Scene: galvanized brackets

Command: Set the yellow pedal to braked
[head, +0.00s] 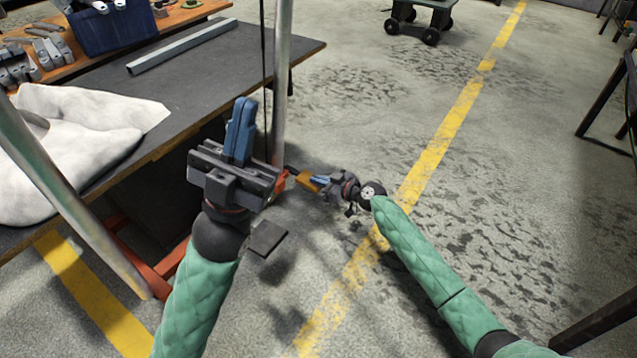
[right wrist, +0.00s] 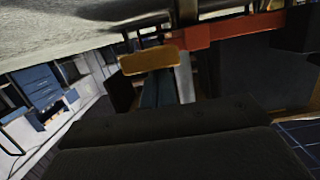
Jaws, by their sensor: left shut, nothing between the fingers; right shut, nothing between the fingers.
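The yellow pedal (head: 307,183) is low by the orange frame of the workbench, just left of my right gripper's fingertips. In the right wrist view the pedal (right wrist: 147,62) is a yellow block near an orange-red bar. My right gripper (head: 318,181) is shut and empty, its blue fingers (right wrist: 168,90) close against the pedal; I cannot tell whether they touch. The pedal's tilt is hard to judge. My left gripper (head: 244,108) is shut and empty, pointing up beside the bench edge and a metal post, away from the pedal.
The dark-topped workbench (head: 205,75) fills the left, with a white cloth sack (head: 75,125), a grey metal bar (head: 180,47) and a blue bin (head: 110,25). A metal post (head: 281,80) rises near my left gripper. Open floor with a yellow line (head: 440,145) lies right.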

